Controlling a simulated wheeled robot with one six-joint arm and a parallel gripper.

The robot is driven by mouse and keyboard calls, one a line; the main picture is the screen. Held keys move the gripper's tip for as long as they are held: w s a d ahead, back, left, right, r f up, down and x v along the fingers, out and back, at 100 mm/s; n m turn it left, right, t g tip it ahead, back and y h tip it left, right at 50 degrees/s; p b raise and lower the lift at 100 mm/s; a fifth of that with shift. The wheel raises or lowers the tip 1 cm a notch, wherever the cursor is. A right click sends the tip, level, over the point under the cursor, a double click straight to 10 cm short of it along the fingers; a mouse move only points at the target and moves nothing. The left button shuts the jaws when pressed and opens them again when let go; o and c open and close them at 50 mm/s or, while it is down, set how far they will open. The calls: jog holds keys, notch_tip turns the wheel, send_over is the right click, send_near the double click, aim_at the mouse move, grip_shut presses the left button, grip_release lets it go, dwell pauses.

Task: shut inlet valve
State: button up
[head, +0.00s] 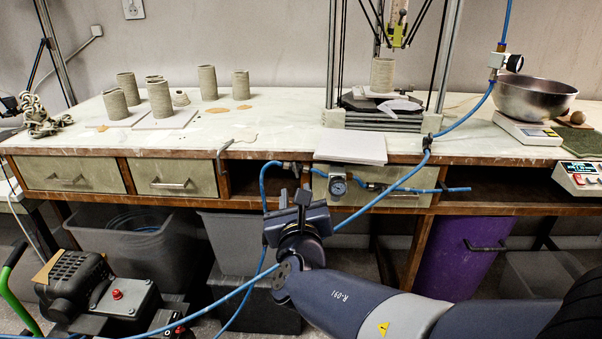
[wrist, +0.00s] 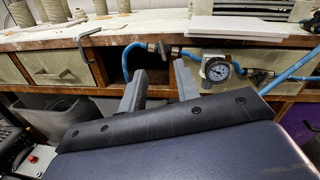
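A blue air hose (head: 265,190) runs along the bench front to a dark valve-like fitting (head: 296,167), left of a round pressure gauge (head: 338,186). The wrist view also shows this fitting (wrist: 158,48) and the gauge (wrist: 217,69). A second dark fitting (wrist: 257,76) sits right of the gauge. I cannot tell which is the inlet valve, nor how a handle is turned. My gripper (head: 293,198) is below the left fitting in the head view. In the wrist view its two fingers (wrist: 160,88) stand apart with nothing between them.
The bench (head: 270,128) carries clay cylinders (head: 160,98), a clay printer (head: 383,115) and a steel bowl (head: 535,97). A compressor (head: 85,285) stands at lower left. Grey bins (head: 135,240) and a purple bin (head: 460,260) sit below.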

aim_at(294, 167)
jog(key=w, duration=0.6)
jog(key=w+b, duration=0.1)
jog(key=w, duration=0.3)
jog(key=shift+a, duration=0.35)
jog(key=shift+c, duration=0.4)
jog(key=shift+s, duration=0.1)
grip_shut()
